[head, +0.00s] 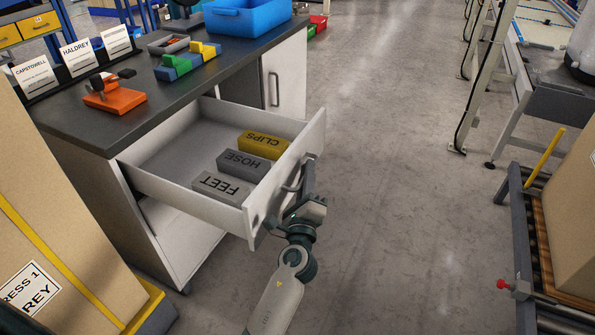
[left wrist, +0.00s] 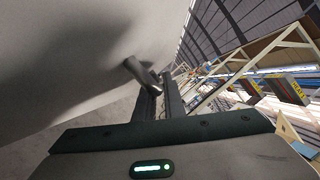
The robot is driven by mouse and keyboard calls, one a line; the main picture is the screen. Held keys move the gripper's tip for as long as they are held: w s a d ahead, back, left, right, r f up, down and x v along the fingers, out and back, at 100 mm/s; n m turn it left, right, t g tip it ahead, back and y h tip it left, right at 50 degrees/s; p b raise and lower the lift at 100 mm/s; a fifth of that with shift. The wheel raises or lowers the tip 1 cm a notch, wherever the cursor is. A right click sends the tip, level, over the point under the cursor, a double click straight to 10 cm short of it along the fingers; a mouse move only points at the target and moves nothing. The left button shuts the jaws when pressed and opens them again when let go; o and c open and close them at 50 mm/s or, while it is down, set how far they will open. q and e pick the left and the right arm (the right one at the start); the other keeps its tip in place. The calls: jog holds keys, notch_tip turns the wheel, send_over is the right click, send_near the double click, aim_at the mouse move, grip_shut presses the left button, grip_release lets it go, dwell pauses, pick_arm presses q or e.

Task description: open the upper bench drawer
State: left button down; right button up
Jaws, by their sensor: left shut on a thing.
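The upper bench drawer (head: 178,143) is pulled well out of the dark-topped bench (head: 135,95), its inside open to view. In it lie a yellow CLIPS block (head: 263,143), a dark grey HOSE block (head: 244,163) and a lighter grey FEET block (head: 222,186). My left gripper (head: 297,187) is at the outside of the drawer front, shut on the drawer handle (head: 291,181). The handle also shows at the fingers in the left wrist view (left wrist: 141,74). My right gripper is not in view.
On the bench top are an orange tool (head: 114,97), coloured blocks (head: 180,66), name cards and a blue bin (head: 247,16). A large carton (head: 60,210) stands close at left. A roller conveyor (head: 528,235) stands at right. The floor between is clear.

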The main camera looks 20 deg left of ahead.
pick_arm(q)
jog(key=shift+f, duration=0.1)
jog(key=c, duration=2.1)
grip_release()
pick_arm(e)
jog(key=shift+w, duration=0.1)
pick_arm(q)
jog(key=shift+s, duration=0.1)
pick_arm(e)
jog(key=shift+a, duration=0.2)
